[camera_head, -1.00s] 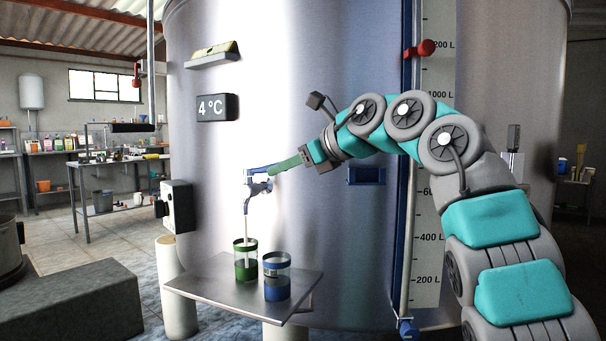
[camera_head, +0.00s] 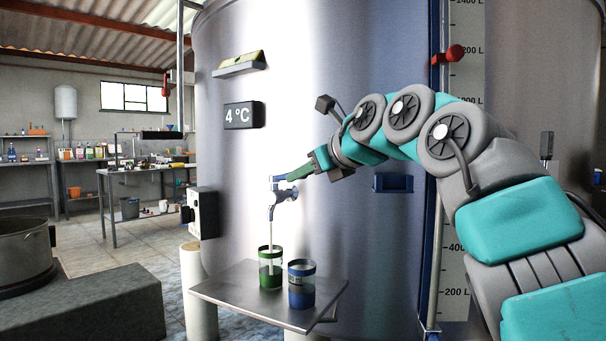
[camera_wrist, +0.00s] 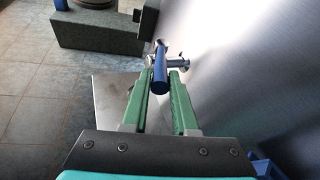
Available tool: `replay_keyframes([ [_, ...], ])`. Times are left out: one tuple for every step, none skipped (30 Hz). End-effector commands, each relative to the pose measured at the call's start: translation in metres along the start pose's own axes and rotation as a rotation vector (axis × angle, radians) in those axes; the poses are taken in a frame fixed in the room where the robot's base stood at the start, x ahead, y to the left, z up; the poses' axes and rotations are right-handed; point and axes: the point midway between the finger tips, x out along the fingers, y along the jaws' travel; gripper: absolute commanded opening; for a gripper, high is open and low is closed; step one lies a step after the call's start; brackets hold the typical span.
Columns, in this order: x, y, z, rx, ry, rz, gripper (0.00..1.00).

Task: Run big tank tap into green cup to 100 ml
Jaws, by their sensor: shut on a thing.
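The big steel tank (camera_head: 350,60) fills the middle of the head view. Its tap (camera_head: 272,198) has a blue lever, and a white stream runs from the spout down into the green cup (camera_head: 270,281). The green cup stands upright on a metal shelf (camera_head: 240,305); its fill level is too small to read. A blue cup (camera_head: 302,288) stands just right of it. My gripper (camera_head: 284,178), with green fingers, is shut on the tap lever. In the wrist view the blue lever (camera_wrist: 160,75) lies between my fingertips (camera_wrist: 161,80); the cups are hidden there.
A grey control box (camera_head: 202,212) is on the tank's left side. A blue bracket (camera_head: 393,183) and a level gauge with a red knob (camera_head: 456,53) are at right. A dark block (camera_head: 80,305) and a large pot (camera_head: 22,250) stand at lower left.

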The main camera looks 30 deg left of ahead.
Motion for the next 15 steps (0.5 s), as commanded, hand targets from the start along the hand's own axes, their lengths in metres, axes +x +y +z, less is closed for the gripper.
replay_keyframes([
  [0.0003,0.0010,-0.0002,-0.001,0.001,0.002,0.00],
  [0.0004,0.0009,-0.0005,-0.001,0.002,0.002,0.00],
  [0.0005,0.0008,-0.0007,-0.001,0.002,0.002,0.28],
  [0.0005,0.0007,-0.0008,-0.001,0.002,0.002,0.31],
  [0.0006,0.0007,-0.0010,-0.001,0.002,0.002,0.35],
  [0.0007,0.0005,-0.0012,0.000,0.003,0.002,0.39],
  [0.0007,0.0004,-0.0013,0.000,0.003,0.002,0.43],
  [0.0007,0.0003,-0.0014,0.000,0.003,0.002,0.46],
  [0.0008,0.0002,-0.0015,0.000,0.003,0.002,0.50],
  [0.0008,0.0001,-0.0015,0.000,0.003,0.002,0.54],
  [0.0008,0.0000,-0.0016,0.000,0.003,0.002,0.57],
  [0.0007,-0.0001,-0.0016,0.000,0.003,0.001,0.57],
  [0.0008,-0.0002,-0.0017,0.000,0.003,0.002,0.57],
  [0.0008,-0.0002,-0.0018,0.000,0.003,0.001,0.57],
  [0.0008,-0.0002,-0.0018,0.000,0.003,0.001,0.57],
])
